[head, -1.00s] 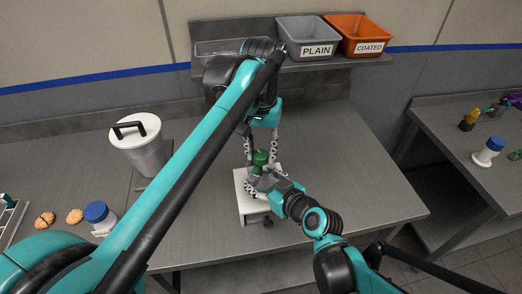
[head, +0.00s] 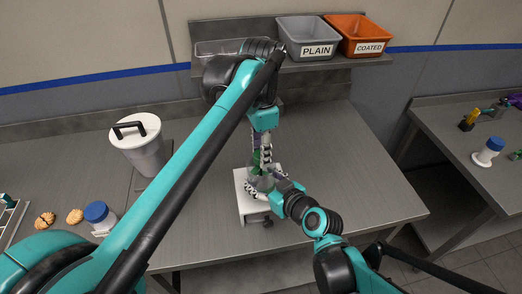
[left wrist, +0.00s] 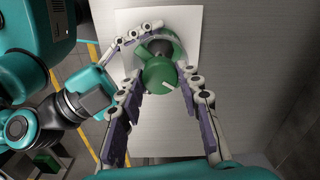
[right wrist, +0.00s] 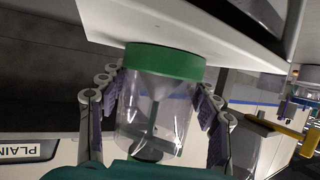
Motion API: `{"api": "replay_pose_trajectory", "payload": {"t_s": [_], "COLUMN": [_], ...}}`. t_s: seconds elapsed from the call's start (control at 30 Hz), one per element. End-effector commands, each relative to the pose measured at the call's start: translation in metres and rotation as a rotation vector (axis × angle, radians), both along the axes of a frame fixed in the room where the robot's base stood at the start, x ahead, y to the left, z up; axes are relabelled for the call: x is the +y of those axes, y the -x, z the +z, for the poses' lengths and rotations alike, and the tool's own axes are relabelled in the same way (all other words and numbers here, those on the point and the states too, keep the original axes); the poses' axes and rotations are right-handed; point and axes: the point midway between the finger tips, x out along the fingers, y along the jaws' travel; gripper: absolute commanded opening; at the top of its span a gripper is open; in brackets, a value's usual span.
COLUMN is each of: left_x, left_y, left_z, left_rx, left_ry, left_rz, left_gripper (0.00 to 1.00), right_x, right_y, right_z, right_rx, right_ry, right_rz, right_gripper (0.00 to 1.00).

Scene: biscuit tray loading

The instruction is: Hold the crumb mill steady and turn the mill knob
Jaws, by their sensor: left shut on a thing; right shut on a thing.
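The crumb mill (right wrist: 155,110) is a clear cylinder with a green ring, fixed on a white stand (head: 249,209) on the bench. Its green mill knob (left wrist: 168,82), with a white mark, shows in the left wrist view. My left gripper (head: 261,159) reaches down from above and is shut on the knob, one finger on each side. My right gripper (head: 262,184) comes from the front right and is shut around the clear body, also seen in the right wrist view (right wrist: 162,100). In the head view the fingers hide most of the mill.
A white-lidded canister (head: 143,150), a blue-capped jar (head: 98,214) and two biscuits (head: 75,216) are at the left. A grey PLAIN bin (head: 306,33) and an orange COATED bin (head: 363,31) stand on the back shelf. The bench right of the stand is clear.

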Motion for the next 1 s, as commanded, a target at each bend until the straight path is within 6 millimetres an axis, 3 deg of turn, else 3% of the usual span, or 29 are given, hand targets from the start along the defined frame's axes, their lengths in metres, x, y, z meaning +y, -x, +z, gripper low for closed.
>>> {"api": "replay_pose_trajectory", "payload": {"t_s": [1.0], "left_x": [0.0001], "left_y": [-0.0004], "left_z": [-0.0003], "left_rx": [0.001], "left_ry": [0.002], "left_rz": [-0.965], "left_gripper": [0.06], "right_x": [-0.0002], "right_y": [0.0001], "right_z": [-0.0001], "right_rx": [0.0], "right_ry": [0.0], "right_rz": [0.0], "right_gripper": [0.3]}}
